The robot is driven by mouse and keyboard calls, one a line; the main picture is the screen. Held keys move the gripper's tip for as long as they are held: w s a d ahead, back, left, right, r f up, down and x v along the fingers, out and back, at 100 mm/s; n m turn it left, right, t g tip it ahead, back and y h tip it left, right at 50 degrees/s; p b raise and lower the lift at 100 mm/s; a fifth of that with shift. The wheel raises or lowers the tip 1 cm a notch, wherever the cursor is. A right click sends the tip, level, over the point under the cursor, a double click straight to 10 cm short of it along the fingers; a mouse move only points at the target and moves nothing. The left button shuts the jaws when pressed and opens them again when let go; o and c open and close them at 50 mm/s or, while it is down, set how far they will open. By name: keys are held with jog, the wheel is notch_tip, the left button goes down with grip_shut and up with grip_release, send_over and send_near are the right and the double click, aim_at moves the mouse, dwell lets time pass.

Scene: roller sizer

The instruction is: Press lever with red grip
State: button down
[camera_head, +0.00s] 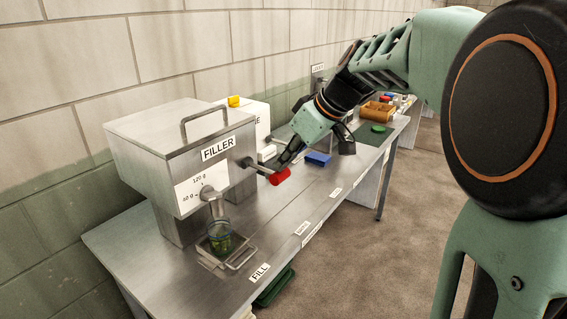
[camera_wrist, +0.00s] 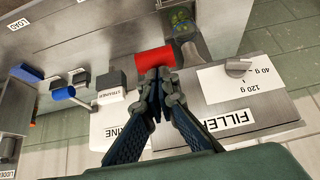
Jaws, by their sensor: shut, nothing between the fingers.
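The lever's red grip (camera_head: 280,176) sticks out from the right side of the grey metal filler (camera_head: 150,140), on a short metal rod. My gripper (camera_head: 284,163) is shut and empty, its fingertips right at the grip. In the wrist view the red grip (camera_wrist: 155,60) lies just beyond the closed fingertips (camera_wrist: 158,74). They look to be touching it or very close; I cannot tell which. The lever's rod is mostly hidden behind the fingers in the wrist view.
A jar with green contents (camera_head: 220,238) stands on a small metal tray below the filler's spout. A dial (camera_wrist: 238,66) sits on the white scale plate. The bench's front strip is clear.

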aim_at(285, 176)
jog(key=shift+d+f+b, duration=0.1)
jog(key=shift+f+b, duration=0.25)
jog(key=shift+b, duration=0.5)
jog(key=shift+s+f+y+b, duration=0.1)
jog(key=shift+f+y+b, duration=0.15)
jog(key=shift+b, duration=0.4)
jog(key=b, duration=0.2)
jog(key=f+b, duration=0.1)
jog(key=b, duration=0.2)
jog(key=f+t+y+b, duration=0.1)
jog(key=b, duration=0.1)
jog(key=shift+s+d+f, duration=0.1)
jog(key=shift+d+f, duration=0.1)
jog(key=shift+d, duration=0.05)
notch_tip(285, 176, down, 4)
jog(key=t+y+b, duration=0.2)
jog(key=y+b, duration=0.1)
jog(key=b, duration=1.2)
jog(key=shift+r, duration=0.2)
jog(key=shift+a+f+b, duration=0.15)
jog(key=shift+f+b, duration=0.15)
jog(key=shift+b, duration=0.5)
jog(key=shift+r, duration=0.1)
